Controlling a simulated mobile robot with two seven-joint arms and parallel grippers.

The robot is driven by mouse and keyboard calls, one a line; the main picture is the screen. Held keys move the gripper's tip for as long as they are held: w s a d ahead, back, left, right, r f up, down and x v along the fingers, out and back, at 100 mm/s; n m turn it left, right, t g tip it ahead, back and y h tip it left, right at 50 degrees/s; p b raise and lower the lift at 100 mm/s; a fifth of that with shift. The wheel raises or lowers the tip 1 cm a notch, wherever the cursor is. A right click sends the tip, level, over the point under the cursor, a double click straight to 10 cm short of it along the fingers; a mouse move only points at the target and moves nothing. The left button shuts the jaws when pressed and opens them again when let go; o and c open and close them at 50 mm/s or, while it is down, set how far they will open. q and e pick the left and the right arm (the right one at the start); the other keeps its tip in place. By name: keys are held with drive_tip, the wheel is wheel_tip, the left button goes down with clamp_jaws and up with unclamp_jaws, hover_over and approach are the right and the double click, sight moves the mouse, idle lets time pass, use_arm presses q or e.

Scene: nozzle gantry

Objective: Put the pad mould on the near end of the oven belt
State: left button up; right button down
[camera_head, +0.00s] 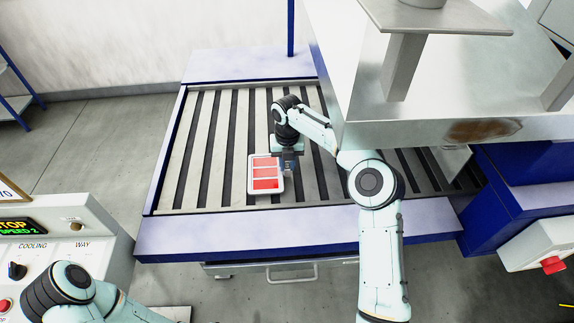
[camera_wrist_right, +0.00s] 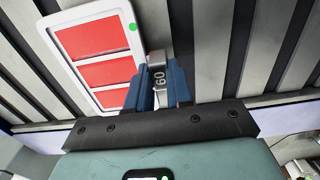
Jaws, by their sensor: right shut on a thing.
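The pad mould (camera_head: 266,174) is a white tray with red compartments. It is over the slatted oven belt (camera_head: 205,150), left of the hood; I cannot tell whether it rests on the slats or hangs just above them. My right gripper (camera_head: 289,162) is at the mould's right side, shut on its grey metal tab.
The metal oven hood (camera_head: 450,80) overhangs the belt on the right, close to my right arm. A blue frame (camera_head: 240,234) edges the belt's front. A control panel (camera_head: 60,238) stands at the lower left. The belt's left part is bare.

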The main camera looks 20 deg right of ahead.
drive_tip(key=shift+f, duration=0.65)
drive_tip(key=shift+f, duration=0.1)
drive_tip(key=c, duration=1)
unclamp_jaws()
drive_tip(key=shift+f, duration=0.1)
wheel_tip(320, 180, up, 12)
drive_tip(key=shift+r, duration=0.2)
